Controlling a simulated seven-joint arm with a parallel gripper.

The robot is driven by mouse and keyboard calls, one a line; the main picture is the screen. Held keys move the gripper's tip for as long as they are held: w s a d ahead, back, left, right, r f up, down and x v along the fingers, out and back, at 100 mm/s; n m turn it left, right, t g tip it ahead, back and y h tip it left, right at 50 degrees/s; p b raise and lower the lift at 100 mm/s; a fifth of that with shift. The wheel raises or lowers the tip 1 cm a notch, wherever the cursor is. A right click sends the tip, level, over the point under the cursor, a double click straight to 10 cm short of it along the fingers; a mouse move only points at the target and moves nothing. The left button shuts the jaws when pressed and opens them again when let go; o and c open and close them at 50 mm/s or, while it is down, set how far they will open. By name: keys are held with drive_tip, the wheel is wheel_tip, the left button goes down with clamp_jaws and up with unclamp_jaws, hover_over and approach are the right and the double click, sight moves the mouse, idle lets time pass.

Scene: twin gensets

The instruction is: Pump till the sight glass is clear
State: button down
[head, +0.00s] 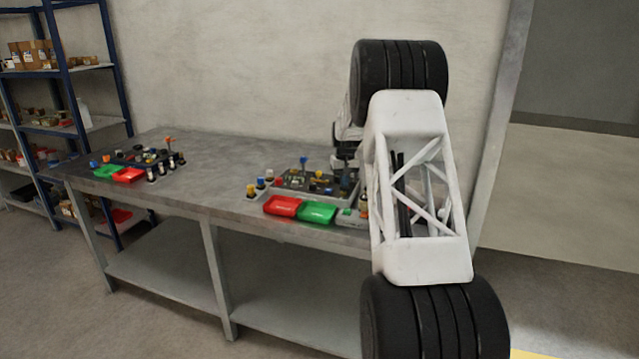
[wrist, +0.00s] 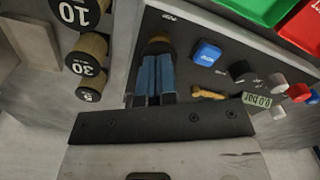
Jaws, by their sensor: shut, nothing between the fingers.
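The genset panel on the right of the bench (head: 318,182) is partly hidden behind my arm in the head view; the wrist view shows it close up. My gripper (wrist: 156,60) is shut and empty, its two blue fingers side by side over the panel. A dark part with a brownish top (wrist: 157,44) lies right at the fingertips; I cannot tell if they touch. To the right are a blue block (wrist: 206,53), a small yellow lever (wrist: 208,93) and a readout (wrist: 257,100) that appears to show 0.0 bar. I cannot make out a sight glass.
Weights marked 10 (wrist: 75,12), 30 (wrist: 86,54) and 5 (wrist: 89,92) stand beside the panel. Red (head: 283,206) and green (head: 317,212) trays lie in front. A second panel (head: 140,158) stands at the bench's left.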

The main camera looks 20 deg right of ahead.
drive_tip(key=shift+r, duration=1.35)
drive_tip(key=shift+f, duration=1.65)
drive_tip(key=shift+r, duration=1.65)
drive_tip(key=shift+f, duration=1.65)
drive_tip(key=shift+r, duration=3.1)
